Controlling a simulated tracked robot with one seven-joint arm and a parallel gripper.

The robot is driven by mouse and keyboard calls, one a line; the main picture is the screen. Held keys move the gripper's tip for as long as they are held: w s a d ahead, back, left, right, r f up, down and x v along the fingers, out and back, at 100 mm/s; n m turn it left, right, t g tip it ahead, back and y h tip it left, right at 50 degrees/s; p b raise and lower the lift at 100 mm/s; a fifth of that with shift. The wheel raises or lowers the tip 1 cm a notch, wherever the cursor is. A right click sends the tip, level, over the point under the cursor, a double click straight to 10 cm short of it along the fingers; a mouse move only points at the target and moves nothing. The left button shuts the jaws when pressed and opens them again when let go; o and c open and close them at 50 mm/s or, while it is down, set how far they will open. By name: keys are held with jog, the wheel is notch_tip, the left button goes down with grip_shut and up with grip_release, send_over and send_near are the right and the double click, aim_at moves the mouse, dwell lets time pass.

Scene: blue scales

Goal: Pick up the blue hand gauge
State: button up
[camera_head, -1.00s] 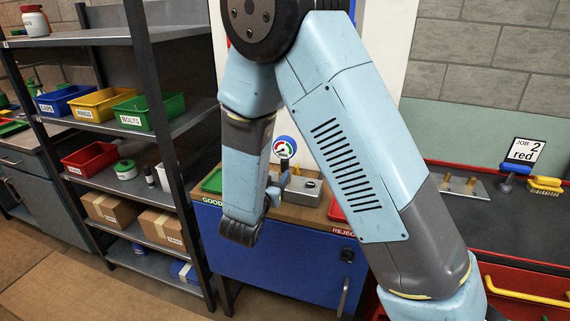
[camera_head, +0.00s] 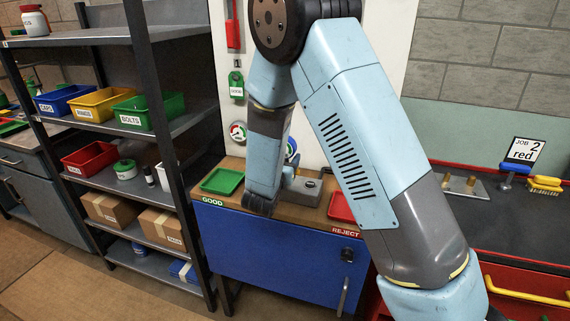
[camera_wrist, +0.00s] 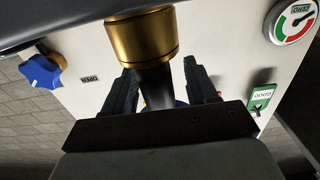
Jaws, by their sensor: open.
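The blue hand gauge (camera_head: 291,147) shows as a blue-rimmed dial on the work counter, partly hidden behind my arm in the head view. In the wrist view, my gripper (camera_wrist: 160,78) is open, its dark fingers apart. A dark stem below a brass-coloured cylinder (camera_wrist: 142,38) lies between the fingers. I cannot tell whether either finger touches the stem.
A grey fixture block (camera_head: 304,190) stands on the counter between a green tray (camera_head: 222,181) and a red tray (camera_head: 341,207). A white panel behind holds a round dial (camera_head: 238,132) and a green tag (camera_head: 236,85). A blue knob (camera_wrist: 40,75) shows in the wrist view.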

grip_shut()
dwell(0.5)
